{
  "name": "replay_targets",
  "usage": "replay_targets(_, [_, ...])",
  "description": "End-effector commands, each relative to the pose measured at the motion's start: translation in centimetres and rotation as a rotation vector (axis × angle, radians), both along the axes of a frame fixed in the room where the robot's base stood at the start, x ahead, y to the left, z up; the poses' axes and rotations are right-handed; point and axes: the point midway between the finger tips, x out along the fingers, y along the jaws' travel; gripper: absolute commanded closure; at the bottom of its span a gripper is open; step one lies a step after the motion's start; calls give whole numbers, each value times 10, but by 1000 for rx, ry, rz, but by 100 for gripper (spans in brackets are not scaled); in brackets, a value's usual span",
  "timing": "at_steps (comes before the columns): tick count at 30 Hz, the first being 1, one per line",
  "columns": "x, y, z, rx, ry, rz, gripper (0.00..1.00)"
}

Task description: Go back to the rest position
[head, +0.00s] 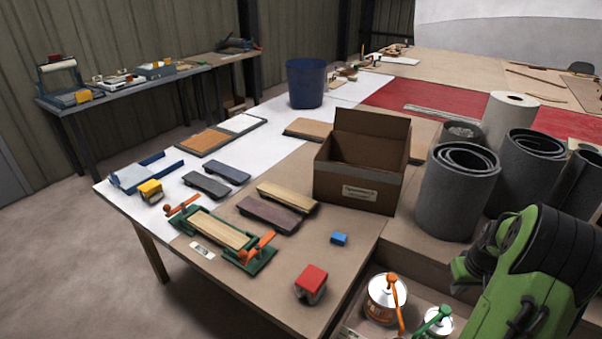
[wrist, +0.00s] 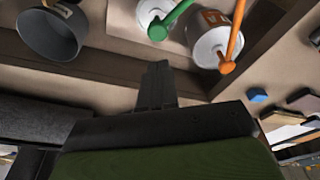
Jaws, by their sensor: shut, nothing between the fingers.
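My gripper (wrist: 158,82) shows in the wrist view as dark fingers pressed together, shut and empty. It is over the lower shelf area, with a white can (wrist: 212,45) bearing an orange-handled tool just beyond it to the upper right. A green-handled tool (wrist: 166,24) lies across a second can nearby. In the head view my green arm fills the lower right corner; I cannot make out the fingertips there.
An open cardboard box (head: 352,190), dark grey rolls (head: 455,195), a red block (head: 311,279), a small blue block (head: 339,239) and a green clamp frame (head: 262,262) stand on the table. The orange-handled tool's can (head: 380,302) is close to my arm.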

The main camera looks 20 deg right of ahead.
Motion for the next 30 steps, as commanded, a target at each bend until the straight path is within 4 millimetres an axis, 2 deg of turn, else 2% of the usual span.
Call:
replay_targets(2, [4, 7, 9, -8, -3, 11, 100])
replay_targets(5, [18, 37, 43, -33, -9, 47, 100])
replay_targets(8, [29, 90, 92, -67, -24, 95, 100])
replay_targets(11, [27, 149, 138, -97, -52, 140, 100])
replay_targets(12, [21, 174, 155, -107, -66, 157, 100])
replay_targets(14, [9, 210, 177, -117, -92, 184, 100])
replay_targets(15, [-2, 234, 190, -120, -114, 201, 100])
replay_targets(18, [-40, 287, 214, -116, -176, 246, 100])
replay_targets(21, [-80, 322, 224, -92, -233, 287, 100])
replay_targets(24, [-108, 340, 224, -64, -272, 313, 100])
replay_targets(27, [-121, 347, 222, -48, -287, 324, 100])
replay_targets(30, [-123, 348, 220, -45, -288, 323, 100])
